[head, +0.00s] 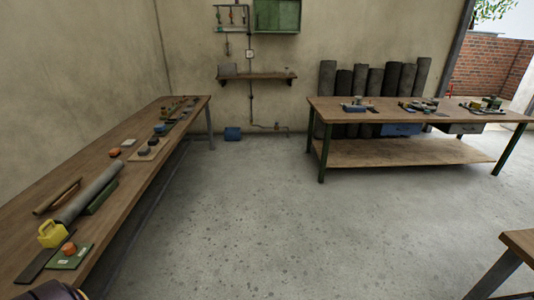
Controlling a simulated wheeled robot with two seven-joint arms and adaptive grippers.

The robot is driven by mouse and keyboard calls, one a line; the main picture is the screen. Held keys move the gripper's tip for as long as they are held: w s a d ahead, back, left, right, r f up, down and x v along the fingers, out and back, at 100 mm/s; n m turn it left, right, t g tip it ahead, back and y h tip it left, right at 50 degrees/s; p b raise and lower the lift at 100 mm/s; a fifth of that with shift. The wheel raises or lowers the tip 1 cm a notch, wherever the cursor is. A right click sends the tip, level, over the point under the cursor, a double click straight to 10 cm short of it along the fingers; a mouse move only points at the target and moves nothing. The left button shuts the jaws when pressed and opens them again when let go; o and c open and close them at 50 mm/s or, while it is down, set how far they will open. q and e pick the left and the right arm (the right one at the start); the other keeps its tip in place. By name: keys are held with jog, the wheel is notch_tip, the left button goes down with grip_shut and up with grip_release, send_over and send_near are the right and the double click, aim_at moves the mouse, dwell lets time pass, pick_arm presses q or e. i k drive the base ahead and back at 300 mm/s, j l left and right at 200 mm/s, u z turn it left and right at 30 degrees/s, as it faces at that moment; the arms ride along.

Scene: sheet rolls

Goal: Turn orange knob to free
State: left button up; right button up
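A small orange knob (69,248) stands on a flat green plate (82,258) near the front end of the long left workbench. The plate carries small white labels, too small to read. I cannot tell which setting the knob points to. Another small orange piece (115,152) lies farther back on the same bench. Neither of my grippers shows in the head view. A dark rounded part cuts into the bottom left edge, and I cannot tell what it is.
A yellow block-like object (52,234), a grey roll (90,192) and a dark flat strip (40,266) lie by the plate. The left workbench (75,180) runs along the wall. Another table (400,115) stands at the back right. The middle floor is clear.

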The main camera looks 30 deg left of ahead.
aim_at(69, 249)
jog(key=u, duration=2.75)
